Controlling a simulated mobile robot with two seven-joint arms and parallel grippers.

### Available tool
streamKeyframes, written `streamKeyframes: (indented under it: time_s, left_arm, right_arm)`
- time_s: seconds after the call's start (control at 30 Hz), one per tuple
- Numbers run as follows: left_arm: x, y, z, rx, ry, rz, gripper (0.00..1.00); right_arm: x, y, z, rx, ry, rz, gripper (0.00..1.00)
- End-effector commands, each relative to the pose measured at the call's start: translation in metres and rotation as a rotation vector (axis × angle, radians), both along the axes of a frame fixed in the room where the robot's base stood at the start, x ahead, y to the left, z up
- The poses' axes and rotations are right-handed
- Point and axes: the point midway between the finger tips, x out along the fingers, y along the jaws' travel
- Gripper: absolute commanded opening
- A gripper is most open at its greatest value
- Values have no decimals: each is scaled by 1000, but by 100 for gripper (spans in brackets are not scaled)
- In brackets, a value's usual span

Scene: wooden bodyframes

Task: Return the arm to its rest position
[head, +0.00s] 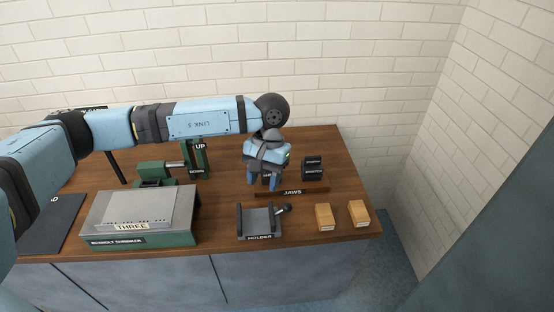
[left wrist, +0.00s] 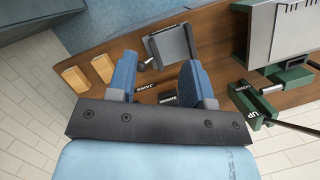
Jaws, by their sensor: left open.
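My left arm (head: 205,120) reaches in from the left across the back of the wooden bench (head: 335,150). My left gripper (head: 264,180) hangs pointing down over the area by the JAWS label. In the left wrist view my left gripper (left wrist: 160,85) has its two blue fingers apart with nothing clearly held between them. In the head view it hides part of the dark blocks behind it. My right gripper is not in view.
A holder (head: 260,222), two wooden blocks (head: 324,217) (head: 359,213) and dark blocks (head: 313,168) stand near the gripper. A green and grey machine labelled THREE (head: 140,215) and a green UP/DOWN device (head: 195,160) are left. A brick wall (head: 350,60) rises behind.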

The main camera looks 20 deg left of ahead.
Motion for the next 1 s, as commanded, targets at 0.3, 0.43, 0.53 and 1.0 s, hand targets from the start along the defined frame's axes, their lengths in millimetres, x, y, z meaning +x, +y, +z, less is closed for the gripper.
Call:
streamKeyframes:
  time_s: [0.3, 0.43, 0.53, 1.0]
  left_arm:
    - [-17, -33, -14, -111, 54, 75, 47]
    - [-54, -102, -29, -344, 218, 292, 47]
    - [-83, -157, -25, -529, 430, 529, 47]
    - [-82, -218, 16, -781, 2019, 1714, 47]
  right_arm:
    - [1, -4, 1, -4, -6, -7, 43]
    - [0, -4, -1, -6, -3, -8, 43]
    - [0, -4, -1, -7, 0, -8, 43]
    - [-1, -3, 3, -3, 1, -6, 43]
